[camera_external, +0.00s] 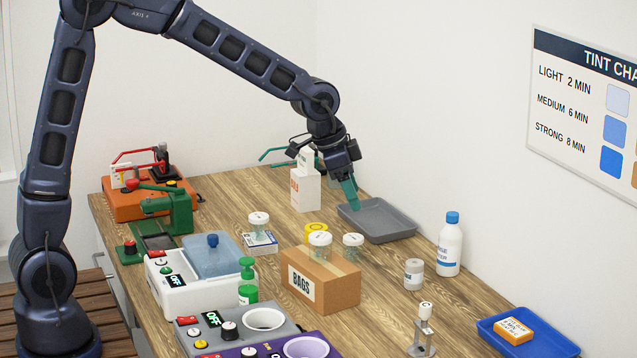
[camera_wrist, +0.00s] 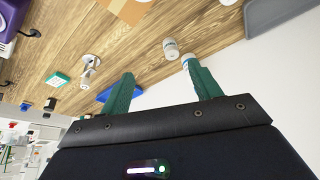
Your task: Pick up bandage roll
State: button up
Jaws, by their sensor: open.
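A small white and grey cylinder with a label (camera_external: 413,274) stands upright on the table, left of the white bottle. It may be the bandage roll, but I cannot tell for sure. It seems to show in the wrist view too (camera_wrist: 170,50), beyond the fingertips. My gripper (camera_external: 351,196) is above the grey tray (camera_external: 398,226) at the back right, up and left of the cylinder and well apart from it. In the wrist view, its two green fingers (camera_wrist: 158,72) are spread with nothing between them.
A white bottle with a blue cap (camera_external: 450,247) stands near the cylinder. A cardboard box (camera_external: 322,286) and white-lidded jars (camera_external: 353,246) are to its left. A metal stand (camera_external: 423,335) and blue tray (camera_external: 556,347) are in front. The wall borders the table's right side.

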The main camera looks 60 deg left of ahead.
send_near(415, 264)
jog(key=f, duration=0.1)
jog(key=shift+m+h, duration=0.5)
jog(key=x, duration=0.5)
jog(key=shift+d+f, duration=0.15)
jog(key=shift+f, duration=0.1)
jog(key=shift+w+a+x, duration=0.1)
jog(key=shift+a+x, duration=0.05)
jog(key=shift+x, duration=1.3)
jog(key=shift+w+a+x, duration=0.15)
jog(key=shift+a+x, duration=0.05)
jog(key=shift+x, duration=1.2)
jog(key=c, duration=1.1)
jog(key=shift+o, duration=0.2)
